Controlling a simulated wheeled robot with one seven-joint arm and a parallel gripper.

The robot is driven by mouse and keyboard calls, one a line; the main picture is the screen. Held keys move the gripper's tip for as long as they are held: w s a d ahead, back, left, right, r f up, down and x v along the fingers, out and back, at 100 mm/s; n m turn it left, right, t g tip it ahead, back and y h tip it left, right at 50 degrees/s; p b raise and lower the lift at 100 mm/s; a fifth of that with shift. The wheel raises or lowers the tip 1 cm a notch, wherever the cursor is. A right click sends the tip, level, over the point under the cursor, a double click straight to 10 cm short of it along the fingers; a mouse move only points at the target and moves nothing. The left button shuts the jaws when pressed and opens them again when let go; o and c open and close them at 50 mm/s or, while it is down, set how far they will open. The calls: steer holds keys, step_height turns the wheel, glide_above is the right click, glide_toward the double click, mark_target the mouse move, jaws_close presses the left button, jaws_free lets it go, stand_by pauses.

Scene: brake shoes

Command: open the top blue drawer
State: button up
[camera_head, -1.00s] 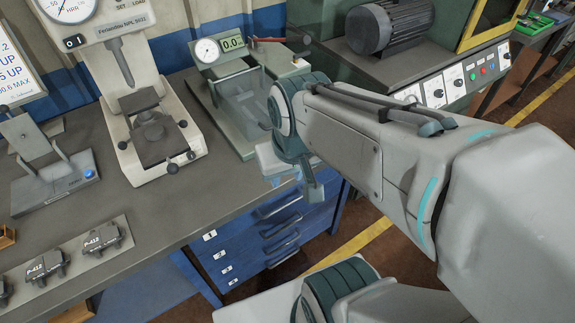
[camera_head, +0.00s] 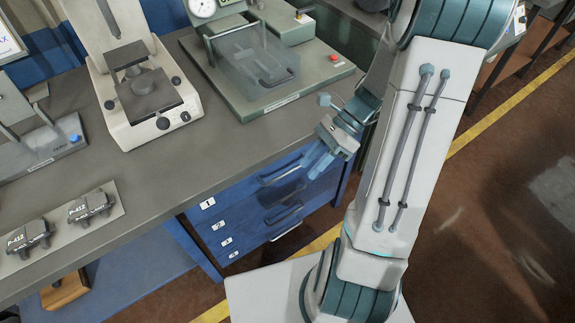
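The blue drawer unit (camera_head: 250,246) hangs under the workbench, with its drawers stacked and labelled 1 and up from the top. The top blue drawer (camera_head: 232,196), labelled 1, looks shut. Its handle (camera_head: 281,172) is a grey bar, partly behind a bluish see-through shape. My gripper (camera_head: 318,160) is in front of the top drawer's right part, just below the bench edge. Its blue fingers point down and left towards the handle. I cannot tell whether they touch it or how far apart they are.
The workbench (camera_head: 160,210) overhangs the drawers, with a hardness tester (camera_head: 150,95), a green-based test device (camera_head: 270,75) and brake shoes (camera_head: 90,206) on it. A blue table leg (camera_head: 193,248) stands left of the drawers. Open floor (camera_head: 500,215) lies to the right.

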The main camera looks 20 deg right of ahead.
steer(key=w+d+f+m+t+y+b, duration=0.1)
steer(key=d+f+m+t+y+b, duration=0.15)
steer(key=f+m, duration=0.25)
steer(key=w+d+f+m+t+y+b, duration=0.1)
steer(key=w+d+f+m+y, duration=0.15)
steer(key=f+m, duration=0.25)
steer(key=m+t+y+b, duration=0.3)
steer(key=m+t, duration=0.6)
steer(key=m, duration=0.2)
glide_toward(290, 170)
steer(key=shift+g, duration=0.25)
steer(key=x, duration=1)
steer(key=shift+w+f, duration=0.1)
steer(key=shift+f, duration=0.1)
jaws_close()
